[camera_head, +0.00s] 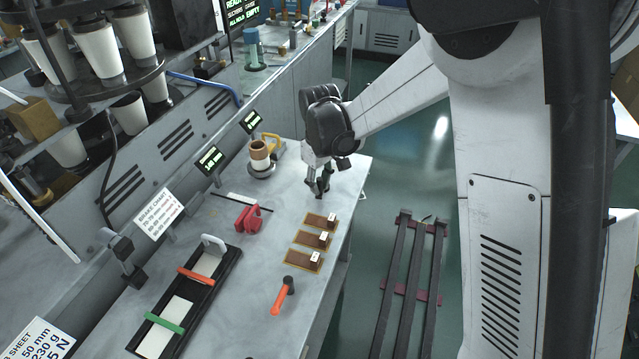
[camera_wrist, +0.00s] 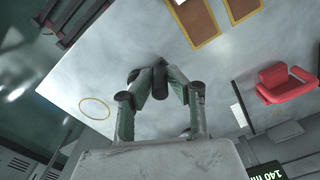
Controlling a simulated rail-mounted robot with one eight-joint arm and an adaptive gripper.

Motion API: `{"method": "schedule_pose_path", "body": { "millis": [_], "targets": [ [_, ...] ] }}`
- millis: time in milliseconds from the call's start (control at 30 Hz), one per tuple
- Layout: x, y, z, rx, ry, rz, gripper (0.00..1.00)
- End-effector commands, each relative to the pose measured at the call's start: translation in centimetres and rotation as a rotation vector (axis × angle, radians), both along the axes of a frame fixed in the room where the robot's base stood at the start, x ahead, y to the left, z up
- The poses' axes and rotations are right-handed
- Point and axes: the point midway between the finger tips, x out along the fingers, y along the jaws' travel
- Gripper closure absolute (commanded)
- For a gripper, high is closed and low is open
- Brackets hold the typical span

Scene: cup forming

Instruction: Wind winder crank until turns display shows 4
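The winder appears to be the unit with a brown cup-shaped form (camera_head: 259,152) on a round base, at the back of the bench in the head view. A yellow crank-like handle (camera_head: 272,138) stands at its upper right. Two small displays with green text, one by the winder (camera_head: 252,121) and one farther left (camera_head: 210,159), are too small to read surely. My gripper (camera_head: 319,189) points down over the bench, right of and nearer than the winder, apart from it.
A red fixture (camera_head: 248,218), several framed brown blanks (camera_head: 312,240) and an orange-handled tool (camera_head: 283,296) lie left of and nearer than my gripper. A black tray (camera_head: 232,254) is farther left. A thin yellow ring (camera_wrist: 95,108) marks bare bench in the wrist view.

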Motion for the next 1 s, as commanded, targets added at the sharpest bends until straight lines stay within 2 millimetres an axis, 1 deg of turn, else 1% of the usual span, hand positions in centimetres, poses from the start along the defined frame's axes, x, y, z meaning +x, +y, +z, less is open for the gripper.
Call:
{"method": "schedule_pose_path", "body": {
  "millis": [33,67,267,467,1000],
  "targets": [
    [0.0,0.0,0.0,0.000,0.000,0.000,0.98],
    [0.0,0.0,0.0,0.000,0.000,0.000,1.00],
    [0.0,0.0,0.0,0.000,0.000,-0.004,1.00],
    [0.1,0.3,-0.1,0.000,0.000,-0.055,1.00],
    [0.8,1.9,-0.1,0.001,-0.001,-0.412,1.00]
  ]
}}
